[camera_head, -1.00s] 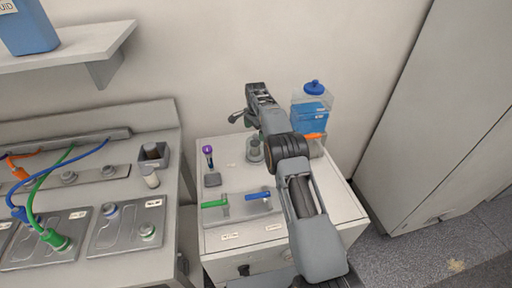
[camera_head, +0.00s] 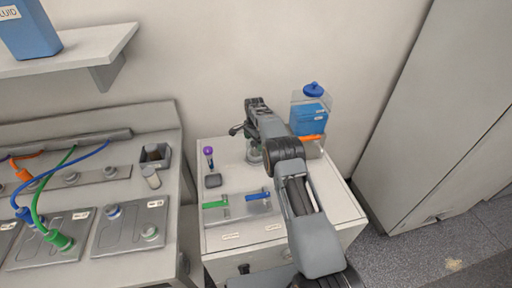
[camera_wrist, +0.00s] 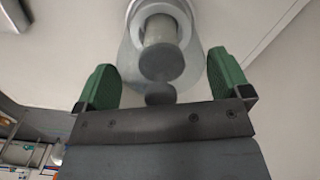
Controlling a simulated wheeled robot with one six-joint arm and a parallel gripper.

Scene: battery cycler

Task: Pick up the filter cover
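A grey, stepped round piece (camera_wrist: 160,45), which looks like the filter cover, stands ahead of my gripper in the wrist view, with a wider pale ring behind its narrower end. In the head view it seems to be the grey-green piece (camera_head: 253,155) on the white cabinet, partly hidden by my arm. My gripper (camera_wrist: 163,75) is open, with one green finger pad on each side of the piece's near end. Visible gaps separate both pads from it. The fingertips are hard to make out in the head view.
The white cabinet top (camera_head: 225,178) also holds a purple-capped tube (camera_head: 209,156), a green handle (camera_head: 215,204) and a blue handle (camera_head: 258,196). A blue-lidded container (camera_head: 312,112) stands behind my arm, close to the wall. The bench (camera_head: 160,205) with cables is at left.

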